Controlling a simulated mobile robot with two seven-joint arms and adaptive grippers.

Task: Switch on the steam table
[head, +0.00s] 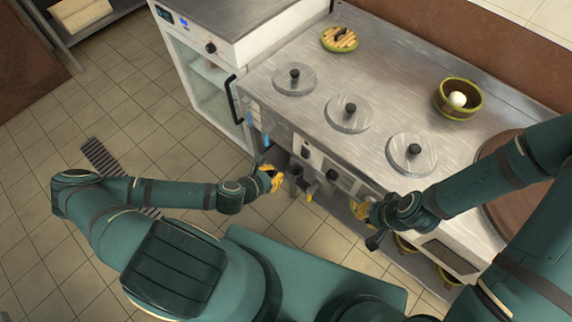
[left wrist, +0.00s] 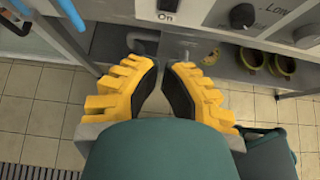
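The steam table (head: 250,90) is a steel counter with lidded wells; its front panel faces me. A white plate with a dark switch (head: 305,152) is on that front. In the left wrist view, a plate marked "On" (left wrist: 168,16) shows at the top edge; the switch above it is cut off. My left gripper (head: 275,178) is just in front of and below the panel, apart from it. In the wrist view its yellow fingers (left wrist: 162,70) have a narrow empty gap between them. My right gripper (head: 362,210) is low by the panel's right part; its fingers are partly hidden.
A dark knob (left wrist: 242,16) sits right of the "On" plate. Three round lids, one of them the middle lid (head: 349,112), and a green bowl (head: 459,98) with a white ball stand on top. A glass-fronted cabinet (head: 208,75) stands left. Bowls (left wrist: 284,67) sit on the shelf below.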

